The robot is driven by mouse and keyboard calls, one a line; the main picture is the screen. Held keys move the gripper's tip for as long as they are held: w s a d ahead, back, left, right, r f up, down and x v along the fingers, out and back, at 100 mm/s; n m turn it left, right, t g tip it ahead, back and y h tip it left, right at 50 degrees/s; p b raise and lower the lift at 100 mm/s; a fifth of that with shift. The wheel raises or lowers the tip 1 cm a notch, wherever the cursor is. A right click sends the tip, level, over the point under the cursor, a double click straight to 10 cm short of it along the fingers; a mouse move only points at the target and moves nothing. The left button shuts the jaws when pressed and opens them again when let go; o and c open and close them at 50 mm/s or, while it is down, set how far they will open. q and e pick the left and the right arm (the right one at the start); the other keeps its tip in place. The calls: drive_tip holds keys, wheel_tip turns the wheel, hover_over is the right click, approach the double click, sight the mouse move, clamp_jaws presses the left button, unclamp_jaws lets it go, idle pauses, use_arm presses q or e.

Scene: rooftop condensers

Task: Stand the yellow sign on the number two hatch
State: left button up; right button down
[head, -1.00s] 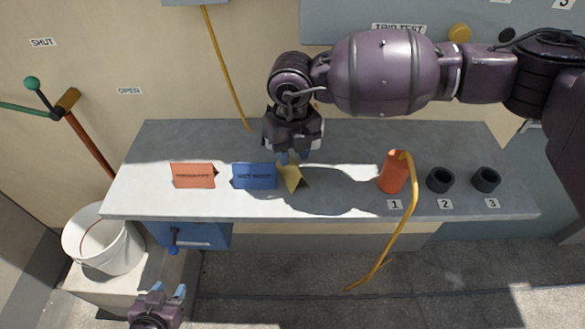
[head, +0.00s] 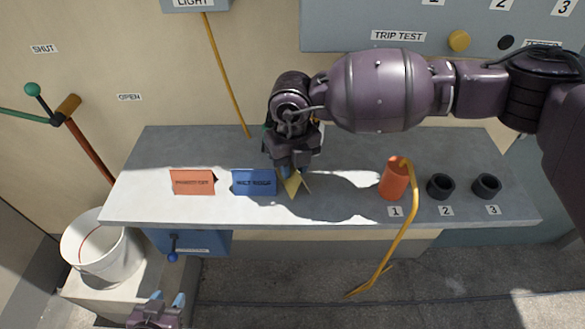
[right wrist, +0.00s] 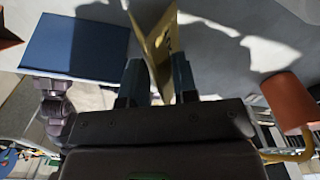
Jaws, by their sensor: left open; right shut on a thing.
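The yellow sign (head: 294,185) is a small folded tent on the grey bench, just right of the blue sign. My right gripper (head: 295,172) comes down on it from above and is shut on it. In the right wrist view the yellow sign (right wrist: 158,45) stands between the two fingers (right wrist: 158,82). Part of the sign is hidden by the gripper in the head view. My left gripper (head: 166,301) is open and empty, low at the bottom left in front of the bench. I cannot make out a number two hatch in these views.
The grey bench (head: 350,145) also holds an orange sign (head: 192,182), a blue sign (head: 254,183), an orange cylinder (head: 393,180) with a yellow hooked rod (head: 408,225), and black cups (head: 440,187) labelled 2 and 3. A white bucket (head: 90,250) stands left.

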wheel_tip(320, 180, up, 9)
drive_tip(key=shift+r, duration=0.1)
idle(0.3)
drive_tip(key=shift+d, duration=0.15)
